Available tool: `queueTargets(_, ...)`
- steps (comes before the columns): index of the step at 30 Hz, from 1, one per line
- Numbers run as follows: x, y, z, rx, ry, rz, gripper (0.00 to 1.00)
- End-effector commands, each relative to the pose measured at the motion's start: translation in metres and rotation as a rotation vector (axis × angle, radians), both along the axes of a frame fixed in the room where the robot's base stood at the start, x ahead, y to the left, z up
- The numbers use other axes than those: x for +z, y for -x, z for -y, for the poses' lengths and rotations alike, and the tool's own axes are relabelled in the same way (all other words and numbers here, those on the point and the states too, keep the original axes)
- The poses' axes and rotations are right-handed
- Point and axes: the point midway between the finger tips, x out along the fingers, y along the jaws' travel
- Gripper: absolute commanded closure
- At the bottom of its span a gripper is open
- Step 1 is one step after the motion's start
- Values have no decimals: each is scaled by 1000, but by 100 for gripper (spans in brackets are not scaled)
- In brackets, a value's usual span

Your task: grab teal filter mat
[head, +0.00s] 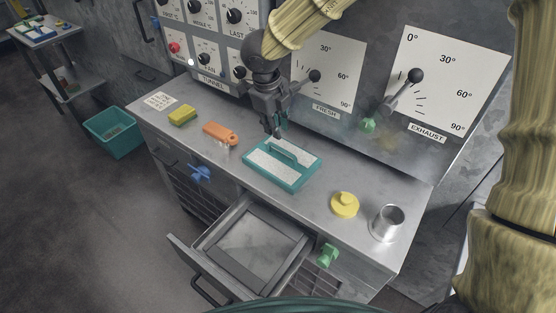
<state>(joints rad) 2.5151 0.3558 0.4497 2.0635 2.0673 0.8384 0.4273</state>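The teal filter mat (273,169) lies on the grey metal worktop, near its middle in the head view. It has a teal frame, a pale speckled face and a raised teal bar across it. My dark gripper (277,132) points down at the mat's far edge, just beyond the bar. Its fingertips look close together and overlap the background, so I cannot tell how far apart they are. I cannot tell whether they touch the mat. No grip on the bar is visible.
An orange block (220,132) and a yellow sponge (183,115) lie left of the mat. A yellow lidded piece (345,205) and metal cup (388,223) stand right. An open drawer (205,243) juts out below. A lever panel (445,85) rises behind.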

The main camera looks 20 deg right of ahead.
Motion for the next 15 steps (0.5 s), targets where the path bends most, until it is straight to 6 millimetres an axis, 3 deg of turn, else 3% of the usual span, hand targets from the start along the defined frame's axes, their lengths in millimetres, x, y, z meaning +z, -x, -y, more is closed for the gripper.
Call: queueTargets(15,-54,-6,4,5,1,-1,79)
